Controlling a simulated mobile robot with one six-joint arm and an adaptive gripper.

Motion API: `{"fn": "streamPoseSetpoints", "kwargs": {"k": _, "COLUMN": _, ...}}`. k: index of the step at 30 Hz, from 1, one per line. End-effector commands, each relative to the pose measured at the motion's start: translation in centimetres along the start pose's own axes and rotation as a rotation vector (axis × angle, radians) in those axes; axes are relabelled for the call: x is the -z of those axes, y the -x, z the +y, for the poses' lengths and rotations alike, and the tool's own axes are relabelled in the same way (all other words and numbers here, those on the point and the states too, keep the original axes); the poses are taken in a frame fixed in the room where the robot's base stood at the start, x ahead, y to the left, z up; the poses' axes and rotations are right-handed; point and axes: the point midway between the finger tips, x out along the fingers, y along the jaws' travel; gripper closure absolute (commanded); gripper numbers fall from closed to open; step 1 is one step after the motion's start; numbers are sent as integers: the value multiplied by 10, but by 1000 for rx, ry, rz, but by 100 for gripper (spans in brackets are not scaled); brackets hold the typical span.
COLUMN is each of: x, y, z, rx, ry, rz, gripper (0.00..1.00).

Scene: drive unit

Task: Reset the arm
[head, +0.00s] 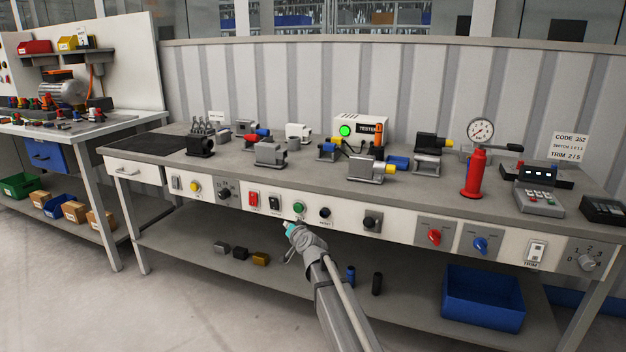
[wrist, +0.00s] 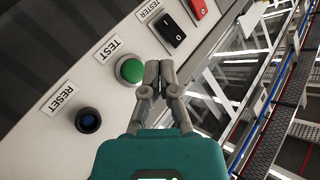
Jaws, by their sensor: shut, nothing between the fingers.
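My gripper (wrist: 158,78) is shut and empty. In the wrist view its fingertips are just beside the round green TEST button (wrist: 131,70); I cannot tell whether they touch it. The dark blue RESET button (wrist: 88,120) is to the lower left, apart from the fingers. In the head view my gripper (head: 289,227) is in front of the bench's panel, just below and left of the green button (head: 299,208). The RESET button (head: 325,213) is to the right of it there. My arm comes up from the bottom of the head view.
A black rocker switch (wrist: 166,30) marked TESTER and a red switch (wrist: 198,8) sit along the same panel. On the bench top (head: 330,187) stand several motor-like units, a tester box (head: 361,128) with a green light, and a red pump (head: 474,174) with a gauge.

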Motion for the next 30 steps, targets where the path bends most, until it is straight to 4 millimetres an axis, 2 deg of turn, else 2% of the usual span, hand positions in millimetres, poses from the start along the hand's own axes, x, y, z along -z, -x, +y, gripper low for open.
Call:
{"fn": "streamPoseSetpoints", "kwargs": {"k": 5, "x": -19, "y": 37, "z": 23, "rx": -29, "ry": 54, "rz": -125, "gripper": 100}}
{"fn": "streamPoseSetpoints", "kwargs": {"k": 11, "x": -53, "y": 98, "z": 63, "rx": -106, "ry": 126, "rz": -343, "gripper": 100}}
{"fn": "streamPoseSetpoints", "kwargs": {"k": 17, "x": -86, "y": 173, "z": 108, "rx": -227, "ry": 174, "rz": -575, "gripper": 100}}
{"fn": "streamPoseSetpoints", "kwargs": {"k": 24, "x": -118, "y": 277, "z": 158, "rx": -414, "ry": 189, "rz": -847, "gripper": 100}}
{"fn": "streamPoseSetpoints", "kwargs": {"k": 30, "x": -132, "y": 342, "z": 182, "rx": -544, "ry": 175, "rz": -1004, "gripper": 100}}
